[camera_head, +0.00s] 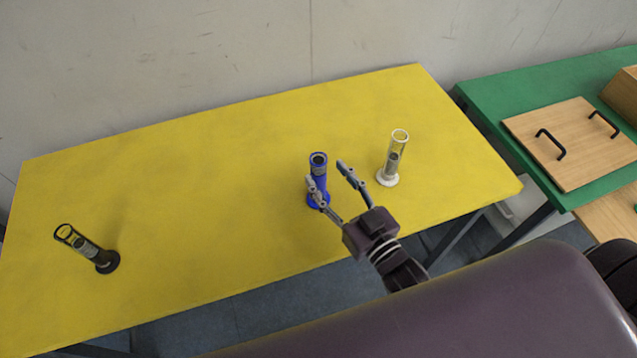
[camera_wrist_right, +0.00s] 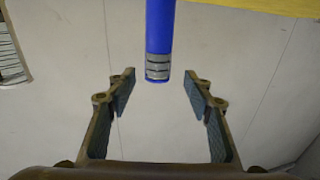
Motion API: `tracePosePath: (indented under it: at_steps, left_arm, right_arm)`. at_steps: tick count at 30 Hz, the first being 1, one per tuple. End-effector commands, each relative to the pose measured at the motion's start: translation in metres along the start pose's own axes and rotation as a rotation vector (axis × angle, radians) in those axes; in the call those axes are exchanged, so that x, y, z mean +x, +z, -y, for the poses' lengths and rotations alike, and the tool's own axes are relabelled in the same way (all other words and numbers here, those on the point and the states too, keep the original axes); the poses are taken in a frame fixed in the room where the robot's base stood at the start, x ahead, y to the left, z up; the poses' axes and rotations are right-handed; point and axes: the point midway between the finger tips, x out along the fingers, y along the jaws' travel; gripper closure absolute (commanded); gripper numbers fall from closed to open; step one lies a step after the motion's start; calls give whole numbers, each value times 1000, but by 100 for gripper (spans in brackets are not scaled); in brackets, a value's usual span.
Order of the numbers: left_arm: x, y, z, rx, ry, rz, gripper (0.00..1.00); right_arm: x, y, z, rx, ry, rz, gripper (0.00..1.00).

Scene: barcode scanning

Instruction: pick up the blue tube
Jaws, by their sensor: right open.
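The blue tube (camera_head: 319,163) stands upright on its blue base on the yellow table, right of the middle. In the right wrist view the blue tube (camera_wrist_right: 159,30) hangs in from the top, lined up with the gap between the fingers and apart from both. My right gripper (camera_head: 327,174) is open and empty. In the head view its left finger overlaps the blue tube's lower part; I cannot tell whether they touch. The right wrist view shows both spread fingers (camera_wrist_right: 158,88). My left gripper is not in view.
A clear tube with a white base (camera_head: 388,181) stands just right of the gripper. A black tube (camera_head: 88,249) stands at the far left. The yellow table (camera_head: 200,180) is bare between them. A green table (camera_head: 500,85) with a handled wooden board (camera_head: 580,155) is at the right.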

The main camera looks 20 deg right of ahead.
Motion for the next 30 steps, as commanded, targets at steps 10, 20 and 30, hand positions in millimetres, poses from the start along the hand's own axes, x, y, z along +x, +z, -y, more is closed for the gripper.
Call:
tracePosePath:
  at_steps: [10,20,30]
  left_arm:
    - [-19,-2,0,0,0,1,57]
    - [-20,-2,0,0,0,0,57]
    - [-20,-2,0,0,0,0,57]
  right_arm:
    - [43,0,-3,1,0,1,53]
    - [52,3,-3,1,-1,2,53]
    - [52,2,-3,1,-1,2,87]
